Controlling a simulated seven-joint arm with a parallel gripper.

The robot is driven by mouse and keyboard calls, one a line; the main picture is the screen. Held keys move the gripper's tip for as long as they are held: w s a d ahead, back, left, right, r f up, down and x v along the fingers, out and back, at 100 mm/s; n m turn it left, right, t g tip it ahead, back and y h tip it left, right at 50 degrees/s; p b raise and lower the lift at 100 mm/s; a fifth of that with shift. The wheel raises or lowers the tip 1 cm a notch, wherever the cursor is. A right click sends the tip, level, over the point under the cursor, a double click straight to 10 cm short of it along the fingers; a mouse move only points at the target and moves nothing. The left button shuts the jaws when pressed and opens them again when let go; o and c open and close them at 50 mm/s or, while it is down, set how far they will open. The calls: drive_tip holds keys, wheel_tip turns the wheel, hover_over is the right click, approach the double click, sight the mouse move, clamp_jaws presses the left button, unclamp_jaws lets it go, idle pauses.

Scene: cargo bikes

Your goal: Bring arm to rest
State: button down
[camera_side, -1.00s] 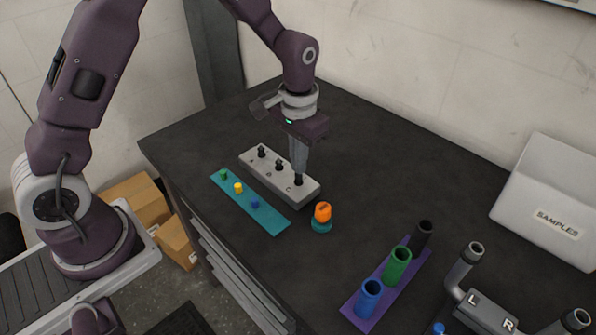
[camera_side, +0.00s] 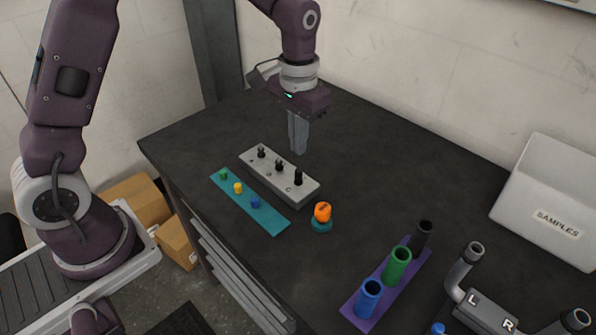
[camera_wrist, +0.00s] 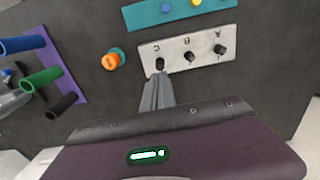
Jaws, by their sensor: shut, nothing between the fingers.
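My gripper (camera_side: 299,150) is shut and empty. In the side view it hangs pointing down above the dark table, a little above and behind the right end of a grey switch box (camera_side: 308,192). The box carries several black knobs and stands apart from the fingers. In the wrist view the shut fingers (camera_wrist: 157,80) point toward the box (camera_wrist: 225,47), their tips appearing just below the knob by the letter C (camera_wrist: 160,64).
A teal strip (camera_side: 270,219) with green, yellow and blue buttons lies before the box. An orange knob (camera_side: 322,212) stands to its right. A purple rack (camera_side: 351,311) holds coloured tubes. An L/R pipe fixture (camera_side: 487,310) and white SAMPLES box (camera_side: 545,185) are at right. The back table is clear.

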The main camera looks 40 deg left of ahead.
drive_tip(key=shift+r, duration=0.25)
drive_tip(key=s+a+r+t, duration=0.1)
drive_tip(key=s+r+t, duration=0.2)
drive_tip(key=s+r, duration=0.9)
drive_tip(key=s+r+t, duration=0.2)
drive_tip(key=s, duration=1)
drive_tip(key=shift+s+a+t, duration=0.2)
drive_tip(key=shift+a+t, duration=0.1)
drive_tip(key=shift+a, duration=0.15)
